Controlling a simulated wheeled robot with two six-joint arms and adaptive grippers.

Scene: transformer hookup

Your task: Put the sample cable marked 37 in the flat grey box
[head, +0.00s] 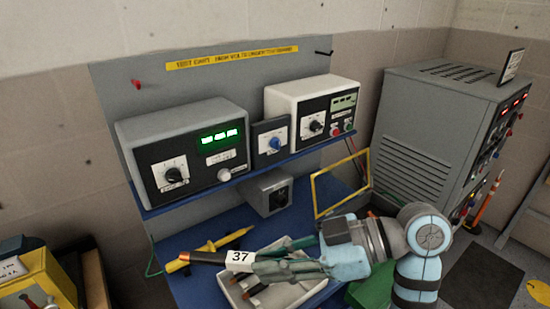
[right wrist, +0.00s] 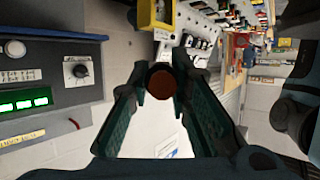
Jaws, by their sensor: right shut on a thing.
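The sample cable marked 37 (head: 240,257) is a thick dark piece with a white label and an orange-brown end pointing left. My right gripper (head: 268,268) is shut on it, holding it roughly level. In the right wrist view, the cable's round brown end (right wrist: 161,82) shows between the two fingertips (right wrist: 160,88). The flat grey box (head: 299,242) is a shallow light tray on the blue bench, under and behind my right gripper. The cable overlaps the box in the picture, and its end reaches past the left rim. Dark pieces with orange ends show in the box, partly hidden. My left gripper is out of view.
A yellow probe (head: 212,248) lies on the blue bench behind the cable. A yellow frame (head: 341,183) stands behind my right arm. Instruments (head: 187,150) sit on the shelf above. A grey cabinet (head: 425,140) stands at right, and a yellow-black case (head: 35,280) at lower left.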

